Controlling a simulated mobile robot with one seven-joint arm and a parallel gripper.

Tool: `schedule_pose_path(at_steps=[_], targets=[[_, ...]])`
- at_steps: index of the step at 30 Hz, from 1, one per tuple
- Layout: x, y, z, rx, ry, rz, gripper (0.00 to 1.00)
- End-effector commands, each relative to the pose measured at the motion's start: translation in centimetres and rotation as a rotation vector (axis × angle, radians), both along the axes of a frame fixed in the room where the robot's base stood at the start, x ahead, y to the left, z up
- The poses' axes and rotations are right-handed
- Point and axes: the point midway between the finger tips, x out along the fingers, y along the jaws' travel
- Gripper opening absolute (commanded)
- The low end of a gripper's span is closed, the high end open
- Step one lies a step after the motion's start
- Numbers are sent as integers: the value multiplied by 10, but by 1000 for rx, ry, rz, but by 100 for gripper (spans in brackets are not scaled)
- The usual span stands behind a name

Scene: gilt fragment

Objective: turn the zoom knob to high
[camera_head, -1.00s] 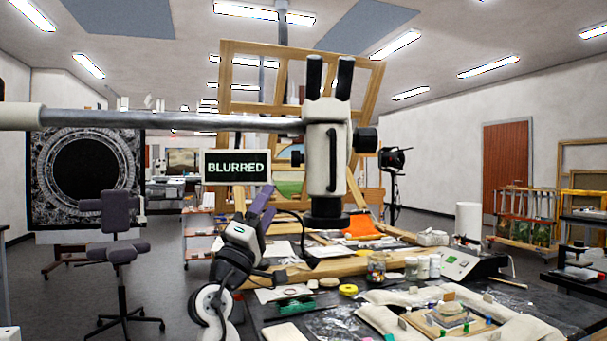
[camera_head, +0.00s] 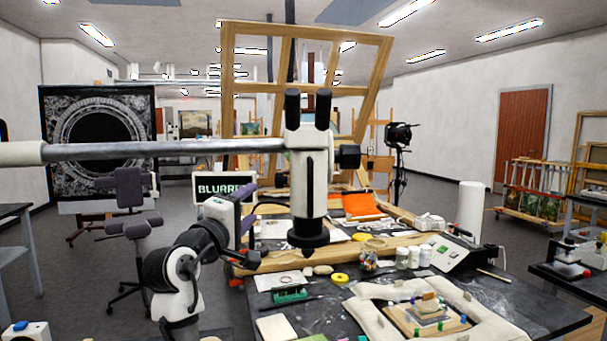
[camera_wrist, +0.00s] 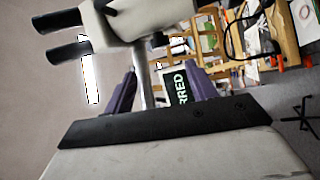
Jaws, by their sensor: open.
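The white microscope (camera_head: 306,165) hangs from a grey horizontal boom, its two black eyepieces upward. A black knob (camera_head: 347,157) sticks out of its right side; I cannot read any zoom marking. My gripper (camera_head: 247,207) is left of the microscope, apart from it, with its purple fingers spread and nothing visible between them. In the wrist view my gripper (camera_wrist: 160,84) is open. The microscope (camera_wrist: 128,22) lies beyond the fingers, turned sideways, with a dark knob (camera_wrist: 160,40) on its lower edge. A screen (camera_head: 224,189) reading "BLURRED" is partly hidden behind my gripper.
The boom (camera_head: 170,148) crosses from the left at microscope height. Below is a dark table (camera_head: 325,318) with a padded support (camera_head: 377,318), jars (camera_head: 370,257) and a green-screened device (camera_head: 452,252). A wooden easel frame (camera_head: 232,90) stands behind. An office chair (camera_head: 135,230) is at left.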

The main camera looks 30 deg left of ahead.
Motion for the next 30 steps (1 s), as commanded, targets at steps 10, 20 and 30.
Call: schedule_pose_path(at_steps=[10, 20, 30], targets=[[60, 10, 17, -1, 1, -3, 57], [116, 21, 28, 1, 0, -3, 57], [131, 24, 28, 3, -2, -1, 57]])
